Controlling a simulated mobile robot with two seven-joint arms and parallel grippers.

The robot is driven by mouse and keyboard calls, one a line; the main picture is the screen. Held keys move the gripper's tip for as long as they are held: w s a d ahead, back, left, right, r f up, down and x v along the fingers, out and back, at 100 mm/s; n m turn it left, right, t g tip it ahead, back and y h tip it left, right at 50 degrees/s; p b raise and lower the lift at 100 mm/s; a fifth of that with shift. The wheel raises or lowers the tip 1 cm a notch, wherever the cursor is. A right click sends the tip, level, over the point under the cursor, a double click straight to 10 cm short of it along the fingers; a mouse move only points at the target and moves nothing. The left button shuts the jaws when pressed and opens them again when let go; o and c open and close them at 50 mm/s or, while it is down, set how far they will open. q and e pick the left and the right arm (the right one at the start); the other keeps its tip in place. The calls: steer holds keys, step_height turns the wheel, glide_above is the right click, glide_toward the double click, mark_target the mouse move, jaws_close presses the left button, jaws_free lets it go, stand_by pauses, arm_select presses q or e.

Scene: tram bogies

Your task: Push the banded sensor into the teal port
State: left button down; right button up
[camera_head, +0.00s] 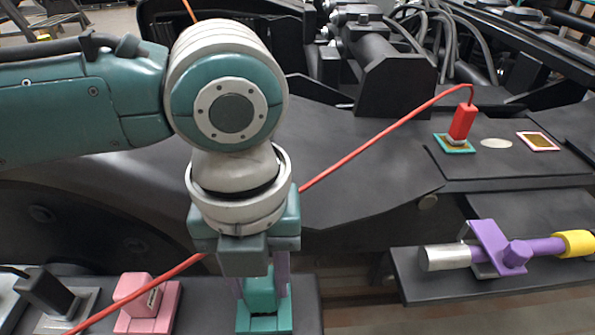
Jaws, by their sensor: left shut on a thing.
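My left gripper (262,285) points down at the bottom of the view, its fingers shut around a teal block (261,291). The block is at a teal base (264,323), which looks like the teal port. How deep the block sits is not clear, and no band shows on it, as the gripper hides its upper part. A purple cylinder (457,256) with a silver end and a yellow band (573,244) lies in a purple clamp on the right ledge, away from the gripper. My right gripper is not in view.
A pink block on a pink base (147,303) and a dark block on a grey base (48,292) stand left of the gripper. A pink-edged pad (537,141) is empty.

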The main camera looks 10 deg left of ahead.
arm_select(q)
steer(key=shift+f, duration=0.35)
steer(key=shift+c, duration=1.8)
jaws_free()
step_height(320, 180, up, 10)
steer(key=p, duration=0.5)
